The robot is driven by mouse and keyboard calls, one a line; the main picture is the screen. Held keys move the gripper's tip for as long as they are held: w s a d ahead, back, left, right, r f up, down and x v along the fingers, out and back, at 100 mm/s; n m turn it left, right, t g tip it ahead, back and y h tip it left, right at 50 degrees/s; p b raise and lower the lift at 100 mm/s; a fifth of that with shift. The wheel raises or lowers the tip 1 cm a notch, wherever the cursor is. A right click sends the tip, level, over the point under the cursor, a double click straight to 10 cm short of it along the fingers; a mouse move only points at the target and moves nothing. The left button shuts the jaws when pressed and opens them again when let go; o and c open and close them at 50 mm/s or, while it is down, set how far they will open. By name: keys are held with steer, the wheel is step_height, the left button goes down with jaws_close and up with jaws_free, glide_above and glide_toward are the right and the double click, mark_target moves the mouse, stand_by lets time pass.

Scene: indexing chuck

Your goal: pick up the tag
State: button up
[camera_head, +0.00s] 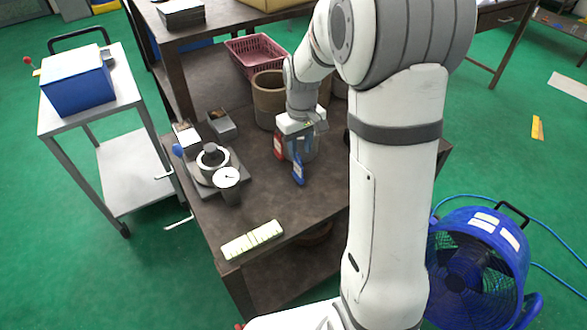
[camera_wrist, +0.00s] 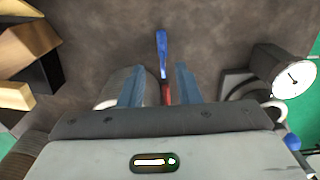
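My gripper (camera_head: 292,160) points down over the right middle of the dark bench top. In the wrist view its two blue-grey fingers (camera_wrist: 160,85) stand apart, with a gap on both sides of what lies between them. A slim blue piece (camera_wrist: 162,50) shows between and beyond the fingertips, with a red part (camera_wrist: 165,93) nearer the palm. The blue piece (camera_head: 298,172) and the red part (camera_head: 279,147) also show beside the gripper in the head view. No lettering is readable, so I cannot tell for sure which part is the tag. The palm hides the rest.
A dial gauge (camera_head: 227,177) and a ring-shaped chuck (camera_head: 212,159) stand left of my gripper. Brown pots (camera_head: 268,98) and a pink basket (camera_head: 253,52) are behind. A pale green strip (camera_head: 252,240) lies at the front edge. The bench between strip and gripper is clear.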

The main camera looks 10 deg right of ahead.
mark_target(299, 164)
steer(key=f, duration=0.7)
steer(key=shift+a+f, duration=0.2)
steer(key=shift+f, duration=0.1)
steer(key=shift+c, duration=0.5)
jaws_close()
